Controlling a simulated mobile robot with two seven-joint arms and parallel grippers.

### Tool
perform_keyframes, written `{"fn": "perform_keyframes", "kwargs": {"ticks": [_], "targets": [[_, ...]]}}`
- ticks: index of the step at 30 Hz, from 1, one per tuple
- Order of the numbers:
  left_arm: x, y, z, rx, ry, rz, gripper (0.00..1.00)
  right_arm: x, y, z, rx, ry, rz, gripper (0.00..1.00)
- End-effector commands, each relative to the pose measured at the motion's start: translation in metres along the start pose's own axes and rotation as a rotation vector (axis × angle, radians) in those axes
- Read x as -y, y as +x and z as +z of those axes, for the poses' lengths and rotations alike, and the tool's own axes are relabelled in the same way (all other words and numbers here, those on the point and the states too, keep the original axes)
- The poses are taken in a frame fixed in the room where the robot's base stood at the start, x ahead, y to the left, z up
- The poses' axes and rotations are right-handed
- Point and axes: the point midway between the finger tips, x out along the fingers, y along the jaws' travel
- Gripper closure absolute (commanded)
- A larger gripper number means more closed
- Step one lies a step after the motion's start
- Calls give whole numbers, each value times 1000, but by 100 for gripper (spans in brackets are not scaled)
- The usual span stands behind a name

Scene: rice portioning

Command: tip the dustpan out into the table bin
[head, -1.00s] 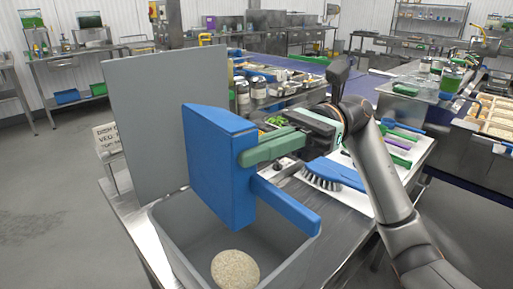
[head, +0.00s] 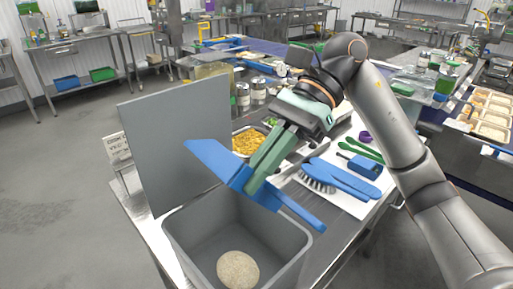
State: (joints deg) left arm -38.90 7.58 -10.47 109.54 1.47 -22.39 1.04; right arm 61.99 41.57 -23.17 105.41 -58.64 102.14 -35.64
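The blue dustpan (head: 212,160) is in the air over the back part of the grey table bin (head: 178,262). Its pan points to the back left and its handle (head: 300,214) to the front right, above the bin's right rim. My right gripper (head: 252,186), with green fingers, comes from above and is shut on the dustpan where pan and handle meet. The pan shows as a thin tilted slab, and I see no rice on it. A pale round heap of rice (head: 238,270) lies on the bin's floor. My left gripper is not in view.
The bin's grey lid (head: 178,130) stands upright behind it. A blue brush (head: 342,180) and other tools lie on a white board (head: 352,207) to the right. A pan of yellow food (head: 249,140) and several cans stand behind.

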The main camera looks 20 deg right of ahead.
Motion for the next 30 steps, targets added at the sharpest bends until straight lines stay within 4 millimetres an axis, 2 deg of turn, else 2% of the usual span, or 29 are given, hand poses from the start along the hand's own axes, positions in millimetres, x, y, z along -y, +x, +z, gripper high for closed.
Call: {"fn": "perform_keyframes", "kwargs": {"ticks": [1, 14, 17, 30], "targets": [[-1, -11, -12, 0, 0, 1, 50, 0, -6, 9, -53, -4, -1, 100], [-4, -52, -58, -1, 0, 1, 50, 0, -17, 25, -563, -12, -2, 100], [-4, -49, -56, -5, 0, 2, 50, 0, -15, 20, -653, -5, -5, 100], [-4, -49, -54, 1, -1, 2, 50, 0, -21, 27, -914, -1, -2, 100]]}}
